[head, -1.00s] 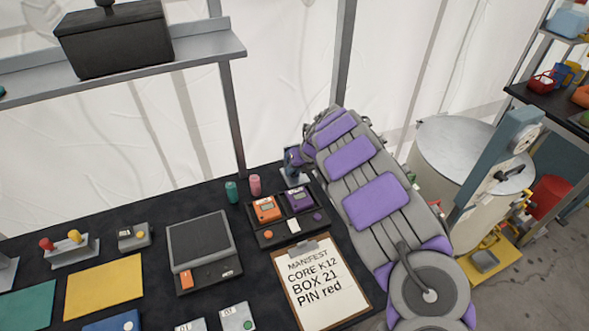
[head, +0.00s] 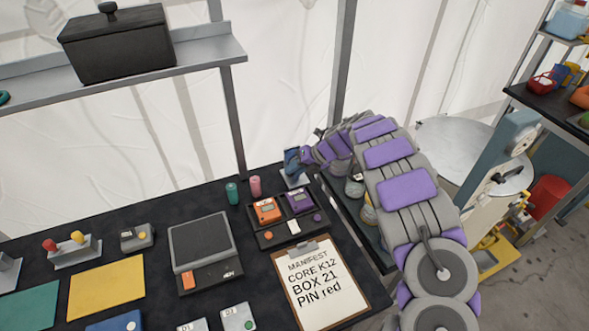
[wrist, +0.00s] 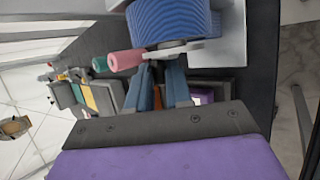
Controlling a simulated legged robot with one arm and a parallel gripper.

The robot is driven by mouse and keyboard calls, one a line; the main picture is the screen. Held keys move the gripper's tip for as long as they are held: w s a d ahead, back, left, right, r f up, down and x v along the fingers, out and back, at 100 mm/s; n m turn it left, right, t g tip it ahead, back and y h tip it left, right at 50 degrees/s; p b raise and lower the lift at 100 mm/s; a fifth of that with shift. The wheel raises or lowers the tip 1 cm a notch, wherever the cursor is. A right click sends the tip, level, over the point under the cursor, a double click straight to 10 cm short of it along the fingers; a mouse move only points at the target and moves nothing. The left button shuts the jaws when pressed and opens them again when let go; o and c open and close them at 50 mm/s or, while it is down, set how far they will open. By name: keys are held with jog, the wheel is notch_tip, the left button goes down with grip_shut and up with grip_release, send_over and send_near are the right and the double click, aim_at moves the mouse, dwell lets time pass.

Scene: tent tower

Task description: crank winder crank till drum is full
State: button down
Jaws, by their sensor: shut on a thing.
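The winder's drum (wrist: 172,20), wrapped in ridged blue line, fills the top of the wrist view. How full it is cannot be told. The grey crank (wrist: 168,50) lies across the front of the drum. My gripper (wrist: 160,68) reaches up to the crank, its two blue-grey fingers shut on the crank handle, which is mostly hidden between them. In the head view the winder (head: 292,163) shows as a small blue shape at the back of the dark table, with the purple end of my arm just right of it.
Teal (head: 232,193) and pink (head: 255,186) cylinders stand left of the winder. Orange (head: 266,210) and purple (head: 299,201) devices sit in front of it, with a manifest clipboard (head: 320,285) nearer. A shelf with a black box (head: 118,45) hangs at upper left.

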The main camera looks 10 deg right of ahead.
jog(key=y, duration=0.1)
jog(key=m+y+b, duration=0.1)
jog(key=y, duration=0.3)
jog(key=shift+w+d+r+b, duration=0.15)
jog(key=shift+d+r+b, duration=0.15)
jog(key=shift+r+b, duration=0.1)
jog(key=shift+d+r+m+y+b, duration=0.15)
jog(key=shift+m+y+b, duration=0.15)
jog(key=shift+y, duration=0.3)
jog(key=shift+r+m+y+b, duration=0.2)
jog(key=shift+m+y, duration=0.1)
jog(key=shift+y, duration=0.3)
jog(key=c, duration=1.1)
grip_release()
jog(key=shift+w+d+f, duration=0.1)
jog(key=shift+d, duration=0.05)
jog(key=shift+o, duration=0.2)
jog(key=p+v, duration=0.2)
jog(key=v, duration=1.5)
jog(key=shift+d+f, duration=0.3)
jog(key=shift+f, duration=0.05)
